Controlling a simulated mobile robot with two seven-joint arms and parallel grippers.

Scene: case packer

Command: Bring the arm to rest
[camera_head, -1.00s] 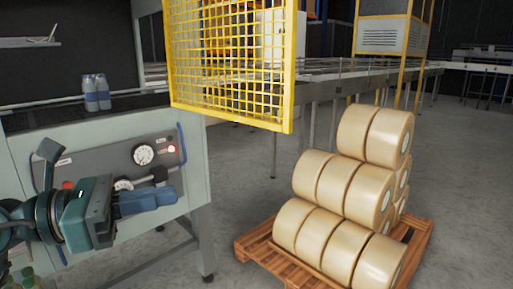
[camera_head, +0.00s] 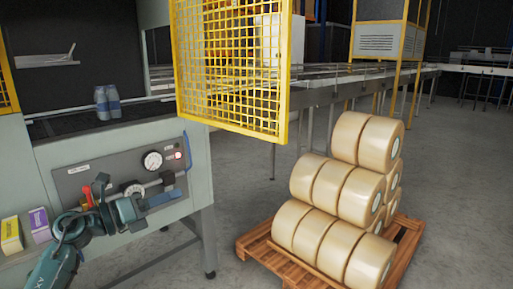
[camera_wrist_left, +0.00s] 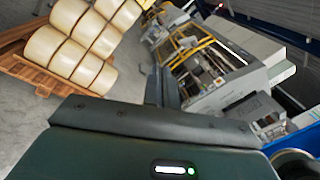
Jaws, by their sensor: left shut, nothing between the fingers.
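My left arm (camera_head: 58,262) comes in from the lower left in the head view. My left gripper (camera_head: 166,197) is shut and empty, pointing right in front of the machine's control panel (camera_head: 110,171). From this view I cannot tell whether it touches the panel. The left wrist view shows the dark gripper housing (camera_wrist_left: 150,145) with a lit green indicator across the bottom. My right gripper is in neither view.
Big tan rolls (camera_head: 325,187) are stacked on a wooden pallet (camera_head: 255,250) at right. A yellow mesh guard (camera_head: 232,75) hangs beside the machine. Bottles (camera_head: 107,102) stand on its conveyor; yellow (camera_head: 11,235) and purple (camera_head: 40,225) boxes sit at left. Floor between machine and pallet is clear.

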